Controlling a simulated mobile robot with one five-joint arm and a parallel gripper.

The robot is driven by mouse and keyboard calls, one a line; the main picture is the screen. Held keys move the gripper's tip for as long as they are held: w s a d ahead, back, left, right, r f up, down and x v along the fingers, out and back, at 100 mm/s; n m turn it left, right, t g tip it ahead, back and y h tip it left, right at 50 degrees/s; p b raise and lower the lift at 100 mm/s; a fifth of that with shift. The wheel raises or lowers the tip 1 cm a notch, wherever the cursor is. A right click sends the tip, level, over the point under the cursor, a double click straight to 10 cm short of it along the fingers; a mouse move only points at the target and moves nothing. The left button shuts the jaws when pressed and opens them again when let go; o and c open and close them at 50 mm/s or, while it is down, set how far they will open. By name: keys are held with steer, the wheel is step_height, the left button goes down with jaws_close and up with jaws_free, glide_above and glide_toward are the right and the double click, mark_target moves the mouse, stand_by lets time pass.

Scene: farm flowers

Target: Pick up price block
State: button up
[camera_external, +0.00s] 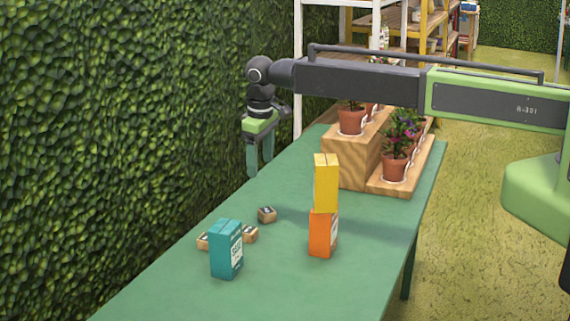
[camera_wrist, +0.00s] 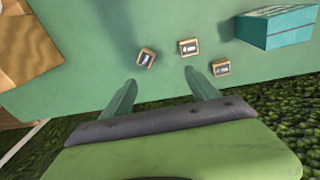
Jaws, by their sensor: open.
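Three small wooden price blocks with dark printed labels lie on the green table. In the external view one price block (camera_external: 267,214) lies apart, a second (camera_external: 250,233) is just behind the teal box, and a third (camera_external: 203,242) is at its left. The wrist view shows a price block at left (camera_wrist: 146,57), one in the middle (camera_wrist: 189,47) and one at right (camera_wrist: 221,68). My gripper (camera_external: 260,172) hangs fingers down above the table's left edge, beyond the blocks. In the wrist view its fingers (camera_wrist: 162,88) are apart and empty, short of the blocks.
A teal box (camera_external: 226,249) stands beside the blocks. A yellow box (camera_external: 326,183) sits on an orange box (camera_external: 322,233). Potted flowers (camera_external: 394,160) stand on wooden steps (camera_external: 345,160) farther back. A leafy hedge (camera_external: 120,120) runs along the left of the table (camera_external: 270,285).

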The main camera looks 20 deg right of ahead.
steer(key=n, duration=0.2)
glide_toward(206, 237)
steer(key=f+b, duration=0.2)
steer(key=b, duration=0.4)
steer(key=d+f+b, duration=0.1)
steer(key=b, duration=0.5)
steer(key=shift+d+f, duration=0.1)
steer(key=shift+f, duration=0.3)
steer(key=f+b, duration=0.3)
steer(key=w+f+b, duration=0.1)
steer(key=f+b, duration=0.1)
steer(key=shift+a+f, duration=0.15)
steer(key=shift+a, duration=0.25)
steer(key=shift+w+r, duration=0.1)
steer(key=shift+r, duration=0.1)
steer(key=shift+c, duration=0.3)
steer(key=c, duration=1.4)
steer(key=shift+r, duration=0.1)
